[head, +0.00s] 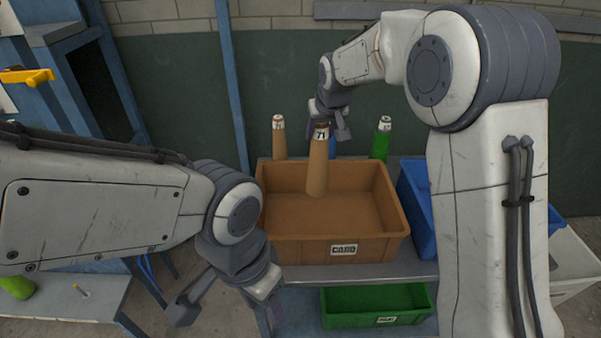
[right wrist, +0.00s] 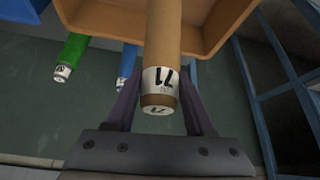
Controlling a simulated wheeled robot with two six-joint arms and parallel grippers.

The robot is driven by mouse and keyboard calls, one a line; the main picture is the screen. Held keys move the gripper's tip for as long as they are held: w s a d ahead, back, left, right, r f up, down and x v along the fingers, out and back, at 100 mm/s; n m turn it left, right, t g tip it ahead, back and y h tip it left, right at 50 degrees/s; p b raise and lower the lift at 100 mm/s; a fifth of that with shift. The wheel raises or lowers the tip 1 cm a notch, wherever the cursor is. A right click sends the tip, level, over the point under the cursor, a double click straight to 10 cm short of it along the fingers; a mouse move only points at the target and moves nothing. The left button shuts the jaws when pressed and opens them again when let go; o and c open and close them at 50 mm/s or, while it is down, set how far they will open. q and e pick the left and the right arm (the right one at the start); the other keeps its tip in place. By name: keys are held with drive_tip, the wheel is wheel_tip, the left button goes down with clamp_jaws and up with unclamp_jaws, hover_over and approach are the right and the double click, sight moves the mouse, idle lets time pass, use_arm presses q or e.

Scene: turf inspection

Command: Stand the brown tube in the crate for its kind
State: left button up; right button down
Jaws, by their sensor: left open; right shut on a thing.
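The brown tube (head: 317,170) with a white label reading 71 is in my right gripper (head: 328,127), upright or nearly so. Its lower end shows against the inside of the brown crate (head: 283,251), labelled CARD. I cannot tell whether it touches the crate floor. In the right wrist view the tube (right wrist: 163,40) lies between the two fingers (right wrist: 160,108), and the brown crate (right wrist: 221,22) is beyond it. My left gripper (head: 226,305) is open and empty, in front of the crate's left corner and lower.
Behind the crate stand another brown tube (head: 279,140), a green tube (head: 381,140) and a partly hidden blue one (head: 332,147). A blue crate (head: 419,220) is at the right, partly behind my right arm. A green crate (head: 375,304) sits on the lower shelf.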

drive_tip(key=s+a+f+p, duration=0.1)
drive_tip(key=a+f, duration=0.5)
drive_tip(key=f, duration=0.2)
drive_tip(key=shift+a, duration=0.35)
drive_tip(key=shift+f, duration=0.25)
drive_tip(key=shift+f+b, duration=0.5)
drive_tip(key=shift+b, duration=0.15)
drive_tip(key=shift+c, duration=1.4)
unclamp_jaws()
